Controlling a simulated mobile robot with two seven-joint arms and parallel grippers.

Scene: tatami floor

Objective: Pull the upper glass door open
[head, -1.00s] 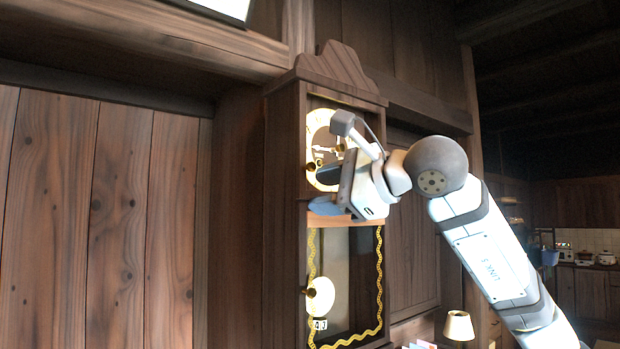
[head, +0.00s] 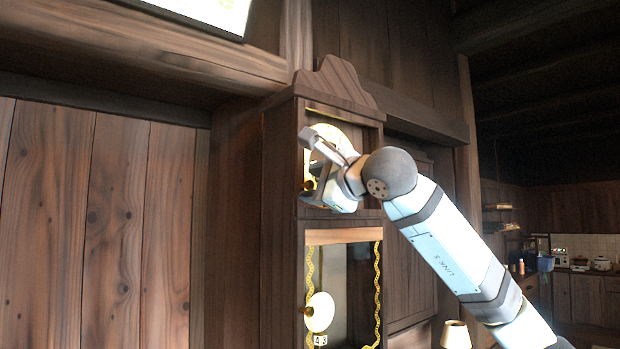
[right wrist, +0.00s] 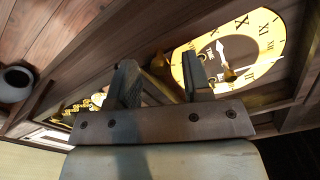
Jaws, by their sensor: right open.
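A tall dark wooden clock (head: 285,160) stands against the wall. Its upper door frame (head: 345,108) surrounds a cream and gold dial, partly hidden by my right gripper (head: 318,163). A small brass knob (head: 309,185) shows at the upper door's left edge, close to the gripper. The upper door looks shut. In the right wrist view, my right gripper (right wrist: 160,80) is open, with the dial (right wrist: 250,48) beyond it. A gold-brown piece shows between the fingers; I cannot tell whether they touch it. My left gripper is out of view.
The lower glass door (head: 345,285) has a wavy gold border, a white pendulum disc (head: 319,312) and a knob at left. A lamp (head: 456,334) stands low at right. Wood panelling (head: 90,220) fills the left. A kitchen counter is far right.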

